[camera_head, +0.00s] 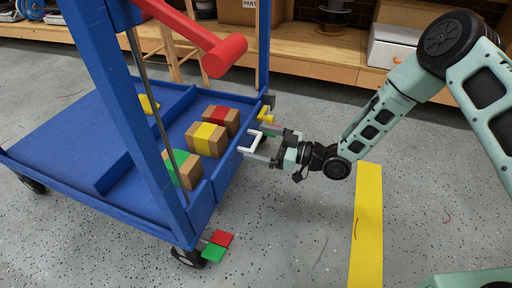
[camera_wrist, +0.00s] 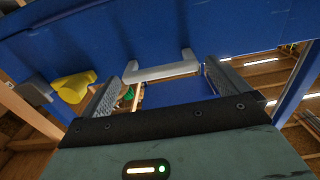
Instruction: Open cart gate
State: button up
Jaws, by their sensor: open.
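The blue cart (camera_head: 60,135) stands at the left in the head view. Its gate looks like the low upright blue panel (camera_head: 208,196) on the side facing my arm; it appears shut. A white U-shaped handle (camera_head: 252,143) sticks out from that panel. A yellow latch piece (camera_head: 265,112) is near the panel's far end; it also shows at the left of the wrist view (camera_wrist: 73,87). My gripper (camera_head: 270,147) is open at the handle. In the wrist view, the white handle (camera_wrist: 160,70) lies between my two fingertips, with no clear contact.
Boxes with green (camera_head: 182,169), yellow (camera_head: 206,139) and red (camera_head: 219,120) bands sit in the cart. A red bar (camera_head: 205,42) hangs above. Red and green tabs (camera_head: 218,246) are near a wheel. A wooden shelf (camera_head: 330,66) runs behind.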

jog(key=shift+x, duration=0.85)
jog(key=shift+c, duration=0.3)
jog(key=c, duration=1.2)
jog(key=shift+c, duration=0.2)
